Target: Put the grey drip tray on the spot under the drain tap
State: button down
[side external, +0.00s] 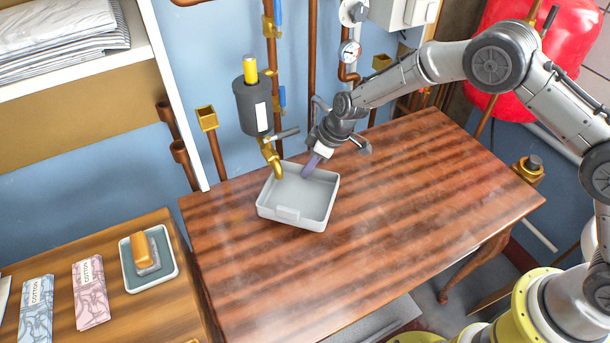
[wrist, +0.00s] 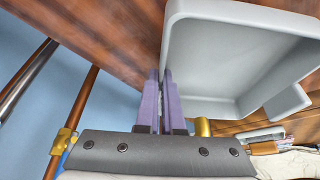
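The grey drip tray (side external: 290,215) is a shallow, open, rectangular tray at the back of the wooden table. Its back left corner is close to the brass drain tap (side external: 272,158), whose spout points down there. I cannot tell whether the tray rests on the table or hangs just above it. My gripper (side external: 308,172) is at the tray's back wall. In the wrist view, its purple fingers (wrist: 161,72) are close together with the tray's wall (wrist: 166,45) between them. The tray's inside (wrist: 215,75) looks empty. The spot under the tap is hidden.
The tap hangs from a dark grey cylinder (side external: 253,105) beside copper pipes (side external: 311,60) on the blue wall. A side table (side external: 140,318) at left holds a small tray with an orange-handled brush (side external: 143,250) and cotton packets (side external: 91,290). The wooden table (side external: 400,215) is clear right of the tray.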

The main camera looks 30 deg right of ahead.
jog(key=shift+w+a, duration=0.25)
jog(key=shift+a+f, duration=0.1)
jog(key=shift+f, duration=0.25)
jog(key=shift+w+f, duration=0.1)
jog(key=shift+f, duration=1.3)
jog(key=shift+f, duration=0.15)
jog(key=c, duration=1)
grip_release()
jog(key=shift+c, duration=0.2)
